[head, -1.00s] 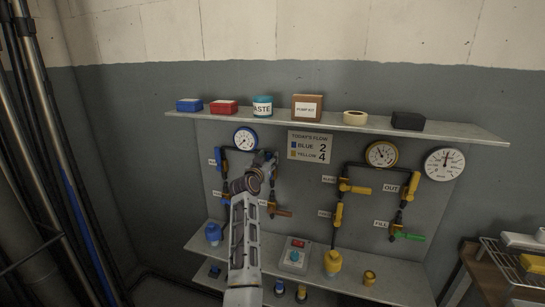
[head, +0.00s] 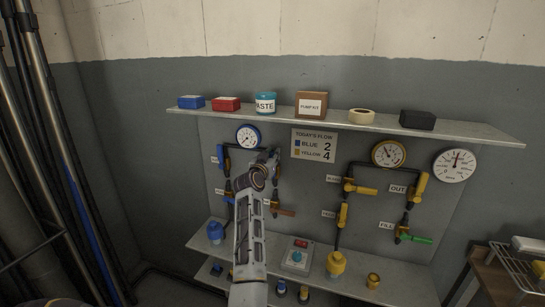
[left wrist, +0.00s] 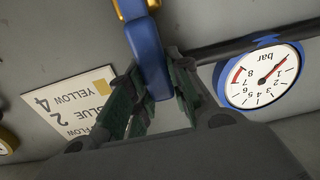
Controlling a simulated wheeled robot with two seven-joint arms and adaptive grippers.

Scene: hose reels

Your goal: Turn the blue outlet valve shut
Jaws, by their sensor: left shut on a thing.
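My left gripper (head: 269,158) reaches the upper right of the blue pipe loop. In the left wrist view its two fingers (left wrist: 158,98) are shut on a blue lever handle (left wrist: 149,52), one finger on each side. The handle runs up and down in that picture, crosswise to the dark pipe (left wrist: 228,46). In the head view my gripper and wrist hide most of this valve, and its label cannot be read. My right gripper is not in view.
The blue-rimmed gauge (head: 248,136) is just left of my gripper, and the flow sign (head: 314,145) is to its right. A shelf (head: 345,119) with boxes overhangs the panel. Yellow valves (head: 362,189) are further right. A lower shelf (head: 318,265) holds a button box (head: 296,257).

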